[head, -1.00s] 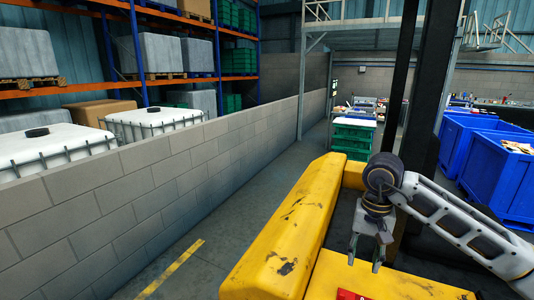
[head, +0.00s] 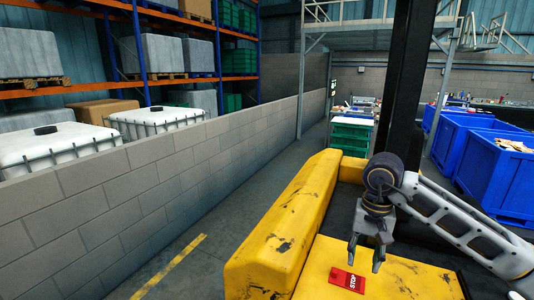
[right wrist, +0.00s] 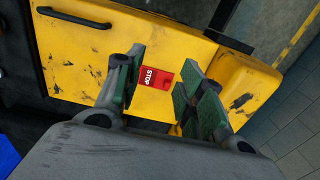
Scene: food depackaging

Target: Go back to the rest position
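My right gripper (head: 366,256) hangs from the grey arm on the right side of the head view, pointing down. Its two fingers are apart with nothing between them. In the right wrist view the gripper (right wrist: 163,72) is also open, with green pads on its fingers. Behind the gap is a red STOP panel (right wrist: 158,78) on a yellow machine body. In the head view this red panel (head: 348,280) is just below the fingertips. Whether the fingers touch anything there cannot be told. My left gripper is not in view.
The yellow body (head: 270,245) fills the lower middle, with a black upright post (head: 402,85) behind it. Blue bins (head: 497,180) stand at the right and green crates (head: 351,133) farther back. A grey block wall (head: 190,160) runs along the left, with clear floor beside it.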

